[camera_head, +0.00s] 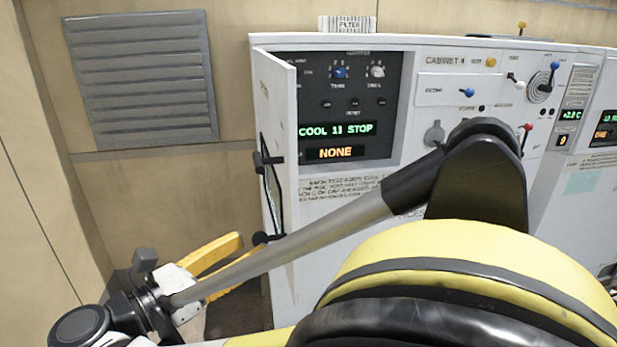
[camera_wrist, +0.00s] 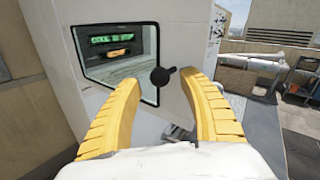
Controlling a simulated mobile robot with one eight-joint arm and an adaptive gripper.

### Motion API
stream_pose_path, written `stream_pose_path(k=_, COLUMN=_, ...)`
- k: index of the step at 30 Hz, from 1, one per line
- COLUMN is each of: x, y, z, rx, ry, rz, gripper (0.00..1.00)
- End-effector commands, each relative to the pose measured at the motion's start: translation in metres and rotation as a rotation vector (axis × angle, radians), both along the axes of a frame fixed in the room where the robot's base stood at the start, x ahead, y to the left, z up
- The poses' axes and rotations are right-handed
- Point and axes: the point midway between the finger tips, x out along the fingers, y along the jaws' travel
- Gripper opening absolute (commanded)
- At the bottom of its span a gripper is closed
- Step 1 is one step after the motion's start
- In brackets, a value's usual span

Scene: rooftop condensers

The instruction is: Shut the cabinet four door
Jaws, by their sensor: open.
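The cabinet four door (camera_head: 277,130) is a white panel hinged at the left of the "CABINET 4" front (camera_head: 445,62). It stands open, swung out toward me and seen nearly edge-on. In the wrist view the door (camera_wrist: 183,45) shows its outer face, with a window and a dark round knob (camera_wrist: 162,76). Through the window the green and orange displays show. My gripper (camera_head: 240,247) has yellow fingers, open and empty, left of the door's lower part. In the wrist view my gripper (camera_wrist: 166,82) has its fingertips on either side of the knob; I cannot tell whether they touch the door.
The control recess (camera_head: 350,100) behind the door reads "COOL 11 STOP" and "NONE". Knobs and levers, one with a red tip (camera_head: 527,127), stick out to the right. A louvred vent (camera_head: 143,78) is on the left wall. Floor shows between wall and cabinet.

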Motion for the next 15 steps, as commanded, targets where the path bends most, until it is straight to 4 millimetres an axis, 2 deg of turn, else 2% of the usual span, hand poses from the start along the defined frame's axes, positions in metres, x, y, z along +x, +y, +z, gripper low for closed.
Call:
stream_pose_path(k=6, x=0.020, y=-0.016, z=0.000, rx=0.000, ry=0.001, rz=-0.001, gripper=0.49)
stream_pose_path(k=15, x=0.024, y=-0.019, z=0.000, rx=0.001, ry=0.001, rz=0.001, gripper=0.49)
